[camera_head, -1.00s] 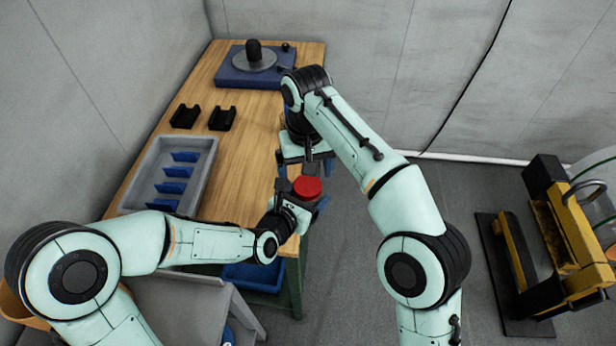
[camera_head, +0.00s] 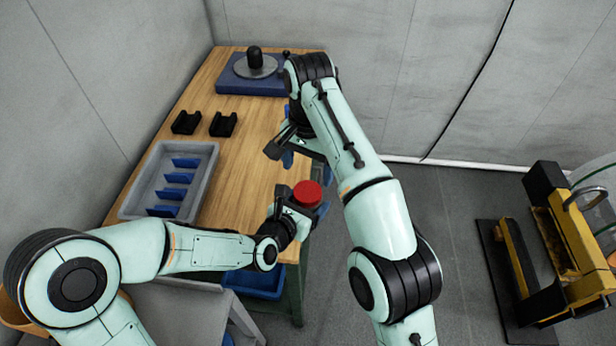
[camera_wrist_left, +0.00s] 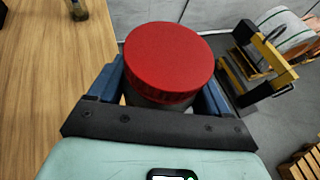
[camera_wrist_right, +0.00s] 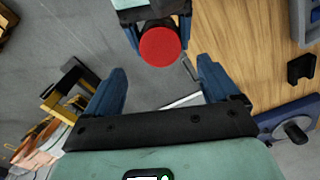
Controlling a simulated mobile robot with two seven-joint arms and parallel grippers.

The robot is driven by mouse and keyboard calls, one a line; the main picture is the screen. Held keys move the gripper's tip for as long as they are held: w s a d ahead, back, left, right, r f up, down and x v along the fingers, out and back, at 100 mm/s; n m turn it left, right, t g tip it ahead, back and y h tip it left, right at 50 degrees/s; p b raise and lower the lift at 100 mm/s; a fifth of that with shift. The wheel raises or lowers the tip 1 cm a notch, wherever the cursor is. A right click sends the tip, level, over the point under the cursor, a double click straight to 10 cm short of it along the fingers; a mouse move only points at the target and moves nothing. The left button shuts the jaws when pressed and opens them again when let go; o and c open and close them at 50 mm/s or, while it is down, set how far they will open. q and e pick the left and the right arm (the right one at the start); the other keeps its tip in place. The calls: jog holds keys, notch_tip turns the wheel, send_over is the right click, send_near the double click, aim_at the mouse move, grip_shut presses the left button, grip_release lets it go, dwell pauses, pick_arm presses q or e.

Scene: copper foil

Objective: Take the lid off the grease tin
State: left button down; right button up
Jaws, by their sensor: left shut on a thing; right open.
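The grease tin's red lid (camera_head: 307,193) sits on top of the tin; it fills the middle of the left wrist view (camera_wrist_left: 168,55). The tin's grey body (camera_wrist_left: 150,101) shows just below the lid between the blue fingers. My left gripper (camera_head: 300,209) is shut on the tin and holds it off the table's right edge. My right gripper (camera_head: 284,150) is open and empty, beyond the tin in the head view. In the right wrist view the lid (camera_wrist_right: 160,47) lies ahead of the spread fingers, apart from them.
The wooden table (camera_head: 245,150) holds a grey tray (camera_head: 212,165) with blue dividers, two black holders (camera_head: 222,124) and a blue base with a disc (camera_head: 250,84). A blue bin (camera_head: 255,283) is below. A yellow and black machine (camera_head: 560,240) stands right; the floor between is clear.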

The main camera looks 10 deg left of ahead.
aim_at(308, 192)
jog(key=shift+f, duration=3.5)
jog(key=c, duration=1.1)
jog(key=n, duration=0.5)
jog(key=shift+d, duration=0.1)
jog(key=n, duration=0.4)
jog(key=shift+n, duration=0.3)
jog(key=o, duration=1.2)
jog(key=shift+c, duration=0.2)
